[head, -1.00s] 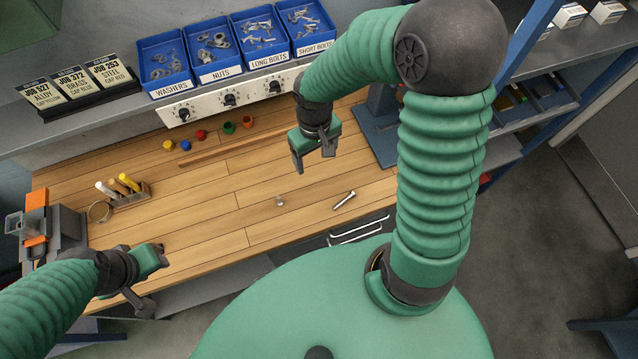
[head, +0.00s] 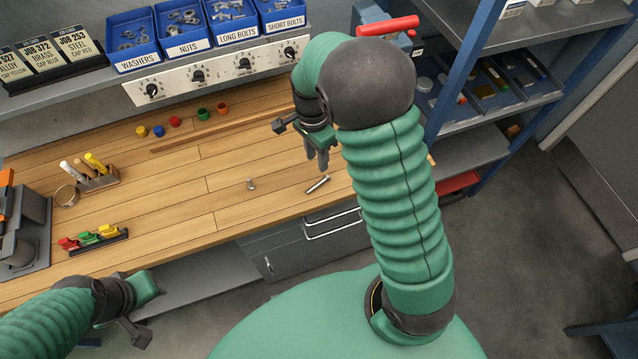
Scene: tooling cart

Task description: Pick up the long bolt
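The long bolt (head: 317,184), a silver rod, lies at a slant on the wooden bench near its front edge. My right gripper (head: 317,160) points down just above and behind the bolt, apart from it. Its dark fingers show nearly edge-on, with a small gap between them and nothing held. A short silver piece (head: 251,184) stands on the bench left of the bolt. My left gripper (head: 150,287) is low at the left, in front of the bench edge; its fingers are not clear.
Blue bins (head: 231,18) of hardware stand on the back shelf. Small coloured caps (head: 175,121) and a long wooden strip lie toward the back of the bench. A marker holder (head: 95,182) and a rack of coloured clips (head: 95,240) are at left. The bench around the bolt is clear.

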